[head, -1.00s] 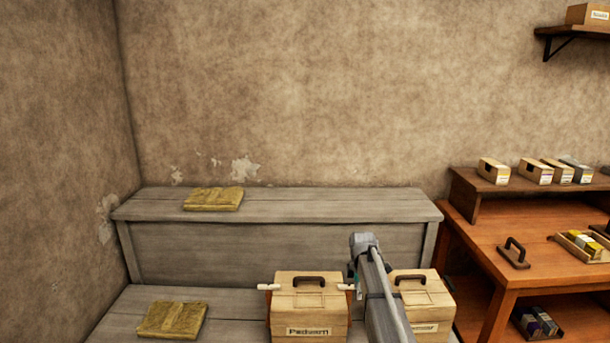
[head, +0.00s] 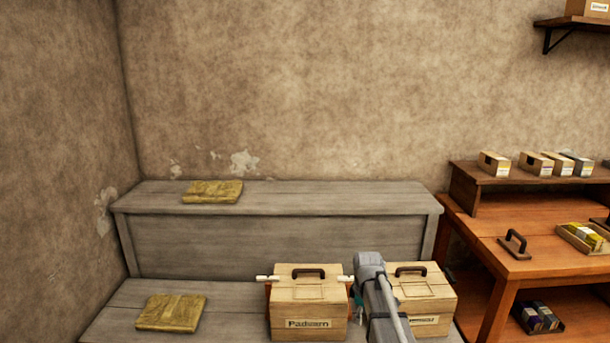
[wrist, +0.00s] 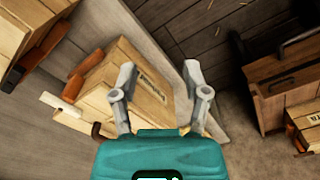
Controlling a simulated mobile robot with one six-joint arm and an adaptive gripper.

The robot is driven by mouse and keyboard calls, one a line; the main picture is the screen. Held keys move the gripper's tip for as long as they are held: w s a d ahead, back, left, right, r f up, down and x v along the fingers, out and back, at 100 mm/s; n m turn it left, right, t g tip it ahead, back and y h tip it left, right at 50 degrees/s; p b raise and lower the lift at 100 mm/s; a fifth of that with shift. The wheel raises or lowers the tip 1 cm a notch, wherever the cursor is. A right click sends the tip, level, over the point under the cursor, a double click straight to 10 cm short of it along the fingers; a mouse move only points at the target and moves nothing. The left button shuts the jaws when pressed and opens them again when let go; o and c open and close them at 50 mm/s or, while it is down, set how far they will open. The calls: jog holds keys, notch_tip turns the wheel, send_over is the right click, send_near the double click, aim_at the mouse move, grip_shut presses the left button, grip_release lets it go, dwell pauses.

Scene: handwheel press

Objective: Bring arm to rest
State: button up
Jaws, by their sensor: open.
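My arm's grey link stands in front of the two wooden boxes in the head view, and my gripper is mostly hidden behind it there. In the wrist view my gripper (wrist: 160,92) is open, its two grey fingers apart with nothing between them. The labelled wooden box (head: 308,306) sits on the grey bench, with a dark handle on top and white pegs at its upper sides. It also shows in the wrist view (wrist: 118,78), beyond and beside the left finger. A second wooden box (head: 428,299) stands to its right, partly covered by my arm.
An orange wooden table (head: 560,262) at the right holds small boxes and a tray (head: 582,238). The left part of the bench is mostly clear.

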jog(key=s+f+m+b, duration=0.3)
jog(key=s+m, duration=0.3)
jog(key=s, duration=0.4)
jog(key=s+f+m+b, duration=0.3)
jog(key=s+f+m, duration=0.15)
jog(key=s, duration=0.45)
notch_tip(320, 180, up, 19)
jog(key=m+p, duration=0.1)
jog(key=p, duration=1.7)
jog(key=shift+r+p, duration=0.15)
jog(key=shift+p, duration=0.15)
jog(key=shift+a, duration=0.15)
